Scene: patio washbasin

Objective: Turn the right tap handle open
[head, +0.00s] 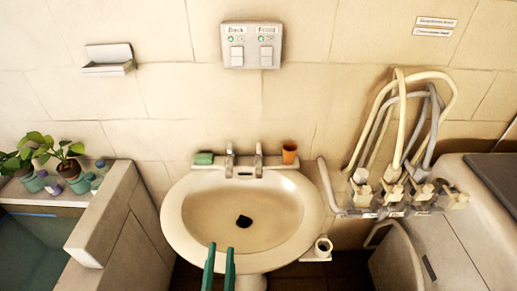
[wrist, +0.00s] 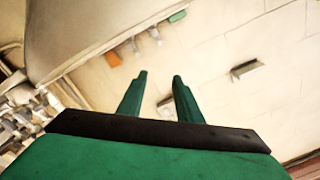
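The white washbasin (head: 180,215) has two small metal taps at its back edge. The right tap (head: 258,160) stands beside the orange cup, and the left tap (head: 229,160) stands beside the green soap. In the wrist view, which is turned round, the right tap (wrist: 136,46) is the one nearer the cup. My gripper (head: 221,247) has green fingers and is over the front of the basin, well short of the taps. In the wrist view the fingers (wrist: 160,75) are apart with nothing between them. The tap handles are too small to make out their exact position.
An orange cup (head: 289,153) and green soap (head: 204,158) sit on the basin's back edge. Pipes and valves (head: 392,190) stand to the right. Potted plants (head: 66,170) are on a ledge at left. A switch panel (head: 251,46) is on the wall.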

